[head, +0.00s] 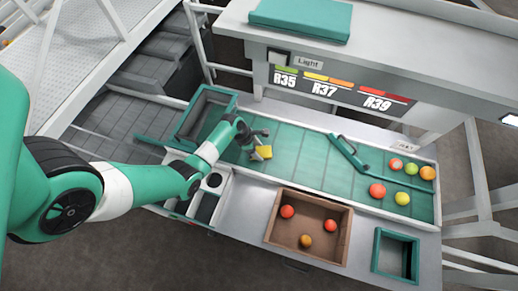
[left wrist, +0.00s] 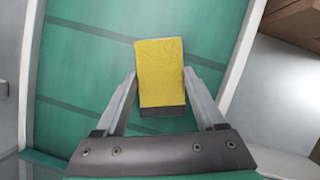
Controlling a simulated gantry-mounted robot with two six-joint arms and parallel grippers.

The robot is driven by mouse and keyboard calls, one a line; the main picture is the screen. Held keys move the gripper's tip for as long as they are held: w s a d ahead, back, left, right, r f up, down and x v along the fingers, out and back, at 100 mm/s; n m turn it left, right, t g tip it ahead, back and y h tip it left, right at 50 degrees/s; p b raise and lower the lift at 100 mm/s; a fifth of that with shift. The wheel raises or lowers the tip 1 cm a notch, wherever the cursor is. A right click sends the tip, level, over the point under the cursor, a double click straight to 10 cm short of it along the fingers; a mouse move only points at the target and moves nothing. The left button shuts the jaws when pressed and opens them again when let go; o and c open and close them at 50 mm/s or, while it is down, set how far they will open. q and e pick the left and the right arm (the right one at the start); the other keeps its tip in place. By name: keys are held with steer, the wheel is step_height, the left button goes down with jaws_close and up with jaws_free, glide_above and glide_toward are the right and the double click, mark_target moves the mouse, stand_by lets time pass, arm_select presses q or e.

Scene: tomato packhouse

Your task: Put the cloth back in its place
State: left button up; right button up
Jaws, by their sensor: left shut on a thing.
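The yellow cloth (head: 265,152) is a small block-like piece over the green belt. My left gripper (head: 257,143) is shut on it. In the left wrist view the cloth (left wrist: 160,80) sits between the two fingers, with a dark grey strip along its near edge. Green belt surface shows around and behind it. I cannot tell how far above the belt it is. A white rack (head: 222,192) with round and square dark openings stands at the belt's near left, partly behind my left arm. My right gripper is not in view.
A green-rimmed bin (head: 190,117) stands at the belt's left end. A green diverter bar (head: 347,152) crosses the belt, with several tomatoes beyond it. A brown crate (head: 335,238) holds tomatoes; an empty green bin (head: 380,262) is at the right. Mid-belt is clear.

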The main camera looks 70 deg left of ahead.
arm_select(q)
steer(key=shift+f, duration=0.2)
steer(key=o, duration=1.2)
steer(key=shift+c, duration=1.3)
step_height(320, 180, up, 7)
steer(key=p, duration=0.7)
steer(key=shift+r+p, duration=0.1)
steer(key=shift+p, duration=0.25)
